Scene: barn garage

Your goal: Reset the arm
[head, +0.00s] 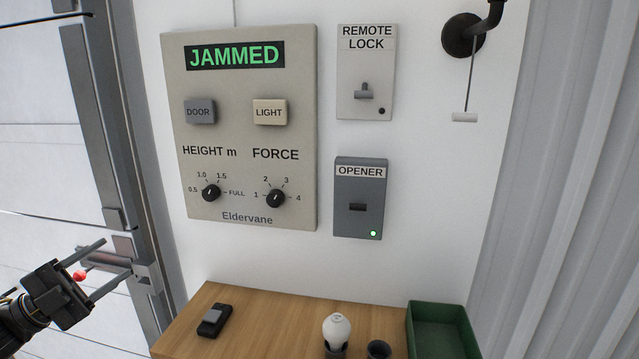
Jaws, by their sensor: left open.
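My left gripper (116,257) is at the lower left, in front of the door's side rail. Its two long fingers are spread apart and point up and to the right. A small red knob (80,275) shows between the fingers near their base; I cannot tell whether it touches them or lies behind. The control panel (247,130) on the wall reads JAMMED in green, with DOOR and LIGHT buttons and HEIGHT and FORCE dials. The grey OPENER box (359,200) has a lit lamp. The REMOTE LOCK plate (367,100) has a small lever. My right gripper is out of view.
A wooden bench top (260,322) holds a dark remote (214,320), a white bulb (336,330), a small dark cup (379,349) and a green tray (440,330). A pull cord with a white handle (464,117) hangs upper right. The metal door rail (110,150) stands left.

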